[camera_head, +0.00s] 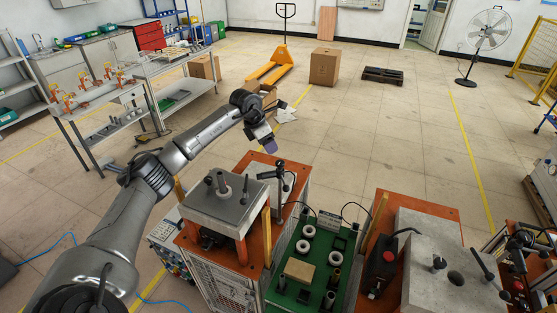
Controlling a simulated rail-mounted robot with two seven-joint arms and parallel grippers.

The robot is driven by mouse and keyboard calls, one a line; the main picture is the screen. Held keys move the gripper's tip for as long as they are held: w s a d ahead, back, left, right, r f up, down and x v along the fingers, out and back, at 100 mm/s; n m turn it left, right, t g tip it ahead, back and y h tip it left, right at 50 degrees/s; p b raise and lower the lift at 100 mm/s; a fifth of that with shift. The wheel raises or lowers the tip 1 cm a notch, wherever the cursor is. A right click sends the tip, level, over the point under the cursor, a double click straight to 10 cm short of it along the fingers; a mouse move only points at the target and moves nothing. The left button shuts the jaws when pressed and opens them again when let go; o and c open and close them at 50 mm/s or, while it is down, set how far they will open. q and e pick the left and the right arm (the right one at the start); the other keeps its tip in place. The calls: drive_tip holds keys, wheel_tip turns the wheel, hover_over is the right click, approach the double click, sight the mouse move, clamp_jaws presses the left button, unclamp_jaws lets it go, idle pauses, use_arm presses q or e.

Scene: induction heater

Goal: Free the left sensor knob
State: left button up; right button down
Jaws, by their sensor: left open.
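My left arm reaches in from the left. Its gripper (269,145) is open and empty, held in the air just behind and above the left heater (222,212). The left heater has a grey metal block on an orange base. A black sensor stand (281,178) with small knobs rises at the block's right rear corner. The gripper is a short way behind and left of the stand in the picture, apart from it. The knobs are too small to tell how tight they sit. My right gripper is not in view.
A green board (309,262) with white rings and a tan block lies between the heaters. The right heater (425,265) has a grey block and black knobs. Shelves (105,95) stand at the left. Open floor (395,140) lies behind.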

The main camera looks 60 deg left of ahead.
sight(280, 162)
use_arm(q)
drive_tip(key=p+x, duration=0.1)
drive_tip(key=x, duration=0.7)
drive_tip(key=shift+w+d+f, duration=0.1)
drive_tip(key=shift+f, duration=0.05)
drive_tip(key=shift+p+x, duration=0.35)
drive_tip(key=shift+x, duration=0.5)
drive_tip(key=c, duration=0.9)
